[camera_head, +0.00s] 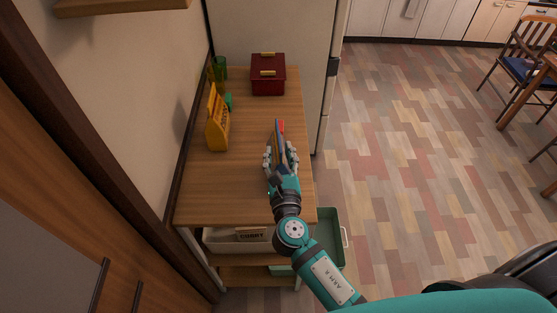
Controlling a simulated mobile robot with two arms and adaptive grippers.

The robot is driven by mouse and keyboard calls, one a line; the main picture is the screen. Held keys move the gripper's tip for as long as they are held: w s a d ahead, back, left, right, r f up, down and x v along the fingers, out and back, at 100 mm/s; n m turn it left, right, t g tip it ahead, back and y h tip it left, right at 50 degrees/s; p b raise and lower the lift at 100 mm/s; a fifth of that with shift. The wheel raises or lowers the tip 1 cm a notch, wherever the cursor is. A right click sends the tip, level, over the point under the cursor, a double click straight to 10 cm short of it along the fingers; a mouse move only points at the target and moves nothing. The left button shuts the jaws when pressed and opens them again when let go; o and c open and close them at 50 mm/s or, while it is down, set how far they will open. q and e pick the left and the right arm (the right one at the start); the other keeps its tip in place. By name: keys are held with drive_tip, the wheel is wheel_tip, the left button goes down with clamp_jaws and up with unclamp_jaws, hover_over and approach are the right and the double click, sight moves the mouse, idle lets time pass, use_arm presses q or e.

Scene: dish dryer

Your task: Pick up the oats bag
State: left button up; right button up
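A thin upright packet (280,132) in yellow, blue and red stands on the wooden tabletop, seen nearly edge-on. It may be the oats bag, but its label cannot be read. My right gripper (281,157) reaches in from the lower right, with one finger on each side of the packet. Whether the fingers press on it or stand slightly apart cannot be told. The gripper hides the packet's lower part. My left gripper is not in view.
The wooden table (245,205) also bears a yellow lettered holder (217,122), green glasses (219,68) and a dark red box (267,80). A white bin (225,240) and a green tray (329,228) are below. The wall is left, open floor right.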

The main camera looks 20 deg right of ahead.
sight(278, 137)
drive_tip(key=w, duration=0.2)
drive_tip(key=w+d+p, duration=0.1)
drive_tip(key=w, duration=0.3)
drive_tip(key=shift+w+d+f, duration=0.15)
drive_tip(key=shift+d+f, duration=0.15)
drive_tip(key=shift+d, duration=0.1)
drive_tip(key=shift+c, duration=1)
clamp_jaws()
drive_tip(key=shift+r, duration=0.1)
